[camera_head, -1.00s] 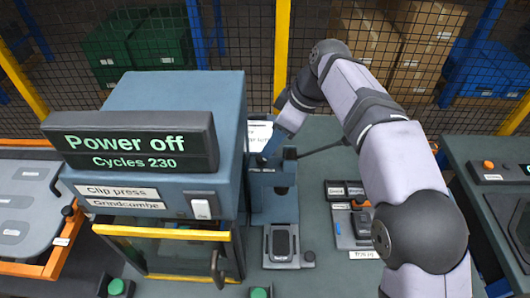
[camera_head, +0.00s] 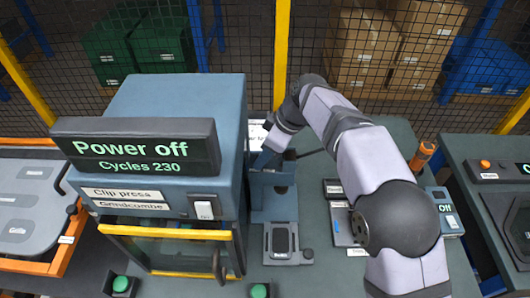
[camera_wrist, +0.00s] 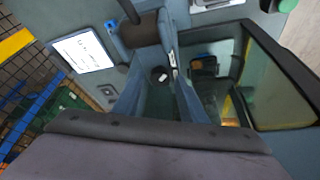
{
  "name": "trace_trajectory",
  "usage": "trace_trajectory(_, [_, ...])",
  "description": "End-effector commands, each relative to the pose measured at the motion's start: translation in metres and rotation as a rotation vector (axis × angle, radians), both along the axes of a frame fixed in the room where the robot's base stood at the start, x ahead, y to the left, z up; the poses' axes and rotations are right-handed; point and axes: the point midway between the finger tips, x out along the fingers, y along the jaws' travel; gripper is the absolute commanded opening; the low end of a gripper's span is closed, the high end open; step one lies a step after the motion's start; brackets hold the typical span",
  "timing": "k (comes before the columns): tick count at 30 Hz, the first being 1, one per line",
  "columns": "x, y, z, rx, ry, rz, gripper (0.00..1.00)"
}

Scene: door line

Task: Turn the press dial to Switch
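The clip press is a blue-grey cabinet (camera_head: 170,110) at the left in the head view, with a screen (camera_head: 135,149) reading "Power off" and "Cycles 230". My gripper (camera_head: 264,160) is beside the cabinet's right side, in front of a white label. In the wrist view its two blue-grey fingers (camera_wrist: 160,100) stand apart, with a gap between them. A small dark round part with a white mark (camera_wrist: 160,75), perhaps the dial, shows in that gap just past the fingers. I cannot tell whether the fingers touch it. The dial's position names cannot be read.
A blue-grey stand (camera_head: 273,200) with a dark pad (camera_head: 281,240) is right of the press. A glazed door with a yellow top bar (camera_head: 165,232) is on the press front. A white label (camera_wrist: 83,52) shows in the wrist view. A small device (camera_head: 446,212) reading "Off" stands right of my arm.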

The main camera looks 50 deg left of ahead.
Motion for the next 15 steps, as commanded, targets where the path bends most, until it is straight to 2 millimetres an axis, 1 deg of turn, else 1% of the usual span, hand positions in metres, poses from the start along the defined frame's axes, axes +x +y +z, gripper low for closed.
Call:
trace_trajectory(1, [0.0000, 0.0000, 0.0001, 0.000, 0.000, 0.000, 0.25])
trace_trajectory(2, [0.0000, 0.0000, 0.0001, 0.000, 0.000, 0.000, 0.18])
trace_trajectory(3, [0.0000, -0.0001, 0.0001, 0.000, 0.000, 0.000, 0.08])
trace_trajectory(4, [0.0001, -0.0002, 0.0001, 0.000, 0.000, 0.000, 0.04])
trace_trajectory(10, [-0.0001, -0.0002, 0.0001, 0.000, 0.000, -0.006, 0.04])
trace_trajectory(15, [-0.0009, -0.0007, -0.0015, -0.002, 0.000, -0.046, 0.04])
